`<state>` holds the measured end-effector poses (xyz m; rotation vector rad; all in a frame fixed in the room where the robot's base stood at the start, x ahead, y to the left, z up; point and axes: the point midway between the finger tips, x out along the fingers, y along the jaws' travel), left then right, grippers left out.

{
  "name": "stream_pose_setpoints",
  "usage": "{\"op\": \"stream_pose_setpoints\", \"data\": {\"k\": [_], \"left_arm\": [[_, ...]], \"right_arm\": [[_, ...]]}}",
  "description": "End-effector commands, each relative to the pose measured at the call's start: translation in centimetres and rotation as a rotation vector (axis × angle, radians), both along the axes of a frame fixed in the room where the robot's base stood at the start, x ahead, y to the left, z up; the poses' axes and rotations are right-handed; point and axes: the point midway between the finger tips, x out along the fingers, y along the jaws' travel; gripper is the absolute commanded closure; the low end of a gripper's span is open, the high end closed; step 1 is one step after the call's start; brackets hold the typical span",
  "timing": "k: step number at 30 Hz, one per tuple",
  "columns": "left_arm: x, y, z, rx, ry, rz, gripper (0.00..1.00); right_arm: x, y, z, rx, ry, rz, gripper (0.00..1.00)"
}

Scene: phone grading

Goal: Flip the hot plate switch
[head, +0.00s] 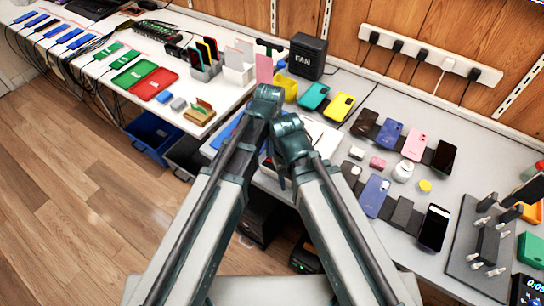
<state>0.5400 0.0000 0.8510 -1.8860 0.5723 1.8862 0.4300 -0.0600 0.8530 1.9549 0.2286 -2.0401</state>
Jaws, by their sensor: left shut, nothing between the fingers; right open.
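No switch that I can make out as the hot plate's shows in the head view. A white flat-topped item (318,133) on the grey bench is partly hidden behind my arms; I cannot tell whether it is the hot plate. My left gripper (266,94) is at the end of the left arm, over the gap between the two benches, shut and empty. My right gripper (287,125) is just below and right of it, close beside it, and open. The fingers of both are mostly hidden by my own wrists.
Several phones, such as a pink one (414,144), lie on the grey bench at right. A black FAN box (308,56) stands at the back. A power strip (430,55) is on the wall. Red (153,84) and green trays lie on the left bench.

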Motion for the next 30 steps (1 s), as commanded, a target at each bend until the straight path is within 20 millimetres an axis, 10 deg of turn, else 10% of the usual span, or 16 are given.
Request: {"op": "stream_pose_setpoints", "data": {"k": [30], "left_arm": [[0.0, 0.0, -1.4, 0.0, 0.0, 0.0, 1.0]], "right_arm": [[0.0, 0.0, -1.4, 0.0, 0.0, 0.0, 0.49]]}}
